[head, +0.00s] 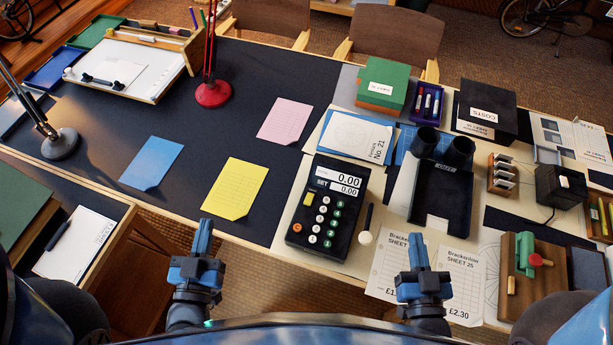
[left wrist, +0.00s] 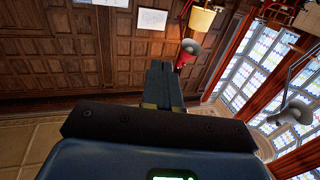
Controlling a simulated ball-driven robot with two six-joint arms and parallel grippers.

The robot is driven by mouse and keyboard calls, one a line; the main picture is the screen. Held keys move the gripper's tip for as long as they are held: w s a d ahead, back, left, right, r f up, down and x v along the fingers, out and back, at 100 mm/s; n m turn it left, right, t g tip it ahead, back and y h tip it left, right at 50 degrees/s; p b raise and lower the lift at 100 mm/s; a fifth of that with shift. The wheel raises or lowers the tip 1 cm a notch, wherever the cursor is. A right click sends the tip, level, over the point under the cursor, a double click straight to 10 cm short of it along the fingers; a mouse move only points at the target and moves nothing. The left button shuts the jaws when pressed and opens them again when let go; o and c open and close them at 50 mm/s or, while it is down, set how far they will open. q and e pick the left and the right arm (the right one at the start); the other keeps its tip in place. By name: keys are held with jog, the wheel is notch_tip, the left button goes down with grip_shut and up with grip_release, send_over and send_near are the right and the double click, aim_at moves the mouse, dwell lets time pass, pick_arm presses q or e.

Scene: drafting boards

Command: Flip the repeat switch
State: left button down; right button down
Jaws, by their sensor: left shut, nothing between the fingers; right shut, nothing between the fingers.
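A black adding machine (head: 329,214) sits on the desk in the middle of the head view. Its two displays read 0.00, and it has white, green, yellow and orange keys. A dark lever with a white knob (head: 366,237) is at its right side. I cannot make out any part labelled repeat. My left gripper (head: 203,228) is shut and empty, in front of the desk edge, left of and nearer than the machine. It also shows shut in the left wrist view (left wrist: 163,88). My right gripper (head: 418,244) is shut and empty, over or near the printed sheets.
Printed sheets (head: 458,281) lie at the right front. A black tray (head: 440,200), a wooden rack (head: 503,175) and a wooden board (head: 526,287) with a green device crowd the right. Yellow (head: 235,188), blue and pink sheets lie left, amid bare dark desktop. A red lamp (head: 212,94) stands behind.

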pick_arm(q)
jog(key=w+d+r+m+t+h+p, duration=0.1)
jog(key=w+d+r, duration=0.15)
jog(key=w, duration=0.45)
jog(key=w+d+r+h+p, duration=0.1)
jog(key=w+d+r, duration=0.15)
jog(key=w, duration=0.45)
jog(key=w+d+f+m+g+h+p, duration=0.1)
jog(key=w+d+f+m+g+p, duration=0.1)
jog(key=w+d+m+g, duration=0.45)
jog(key=w+d+f+m+g+h+p, duration=0.15)
jog(key=w+d+m+g, duration=0.25)
jog(key=w+d, duration=0.55)
jog(key=s+a+f+m+g+y, duration=0.1)
jog(key=s+a+f+m+g, duration=0.1)
jog(key=s+m+g, duration=0.3)
jog(key=s+a+f+m+g, duration=0.1)
jog(key=s+f+m+g, duration=0.2)
jog(key=s+m+g, duration=0.2)
jog(key=shift+s+a+f+y, duration=0.2)
jog(key=shift+a+f+y, duration=0.15)
jog(key=shift+f, duration=0.05)
jog(key=shift+f, duration=0.15)
